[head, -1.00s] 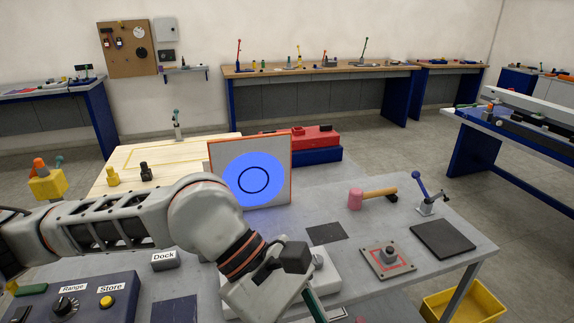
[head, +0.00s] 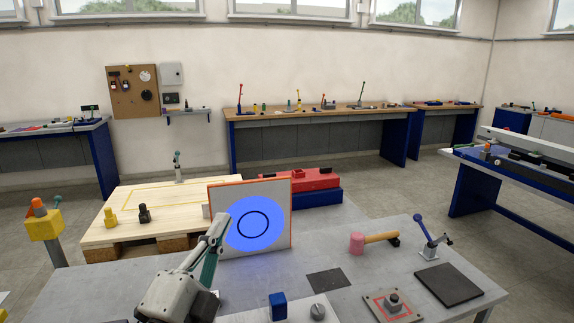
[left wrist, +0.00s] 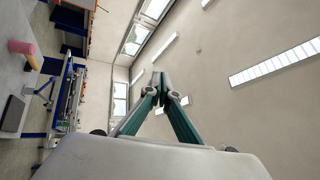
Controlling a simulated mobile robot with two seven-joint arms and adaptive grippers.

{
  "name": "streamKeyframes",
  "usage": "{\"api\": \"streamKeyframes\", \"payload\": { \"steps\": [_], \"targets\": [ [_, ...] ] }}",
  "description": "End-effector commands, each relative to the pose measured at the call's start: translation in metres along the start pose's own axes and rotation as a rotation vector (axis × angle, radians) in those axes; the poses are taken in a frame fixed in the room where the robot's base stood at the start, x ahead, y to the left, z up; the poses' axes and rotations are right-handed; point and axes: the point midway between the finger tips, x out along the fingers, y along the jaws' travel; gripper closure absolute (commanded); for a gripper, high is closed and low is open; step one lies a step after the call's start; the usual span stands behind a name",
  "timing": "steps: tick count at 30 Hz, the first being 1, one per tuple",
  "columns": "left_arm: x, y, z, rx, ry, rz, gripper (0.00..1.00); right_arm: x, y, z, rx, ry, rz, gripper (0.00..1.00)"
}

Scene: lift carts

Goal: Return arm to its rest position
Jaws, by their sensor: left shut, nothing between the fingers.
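My left gripper (head: 221,224) stands above the near part of the grey table (head: 330,225), its fingers pointing up. It is shut and empty. In the head view its fingertips overlap the left edge of the panel with a blue disc (head: 265,242); I cannot tell how far apart they are. In the left wrist view my left gripper's fingertips (left wrist: 158,82) meet, with the wall and ceiling behind. My right gripper is not in view.
A blue block (head: 277,306) and a grey knob (head: 318,311) stand at the near edge. A pink mallet (head: 357,243), a blue-handled lever (head: 427,236) and a black pad (head: 449,283) lie right. A pallet (head: 160,215) stands behind left.

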Motion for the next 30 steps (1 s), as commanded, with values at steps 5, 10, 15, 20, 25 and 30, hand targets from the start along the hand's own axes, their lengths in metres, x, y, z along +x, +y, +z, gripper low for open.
{"api": "streamKeyframes", "payload": {
  "steps": [5, 10, 15, 20, 25, 30],
  "targets": [
    [-0.053, 0.071, 0.089, -0.137, -0.305, 0.226, 1.00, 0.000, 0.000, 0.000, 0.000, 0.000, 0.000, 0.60],
    [-0.131, 0.130, 0.155, -0.230, -0.579, 0.424, 1.00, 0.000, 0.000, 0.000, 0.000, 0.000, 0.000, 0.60],
    [-0.215, 0.169, 0.197, -0.284, -0.810, 0.589, 1.00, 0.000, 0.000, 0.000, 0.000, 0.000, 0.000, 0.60],
    [-0.272, 0.185, 0.215, -0.306, -0.949, 0.686, 1.00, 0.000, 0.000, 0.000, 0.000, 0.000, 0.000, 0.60],
    [-0.321, 0.194, 0.227, -0.314, -1.062, 0.765, 1.00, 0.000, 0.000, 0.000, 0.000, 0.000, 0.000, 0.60],
    [-0.366, 0.198, 0.234, -0.319, -1.161, 0.834, 1.00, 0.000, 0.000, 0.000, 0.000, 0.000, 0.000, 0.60]
  ]
}}
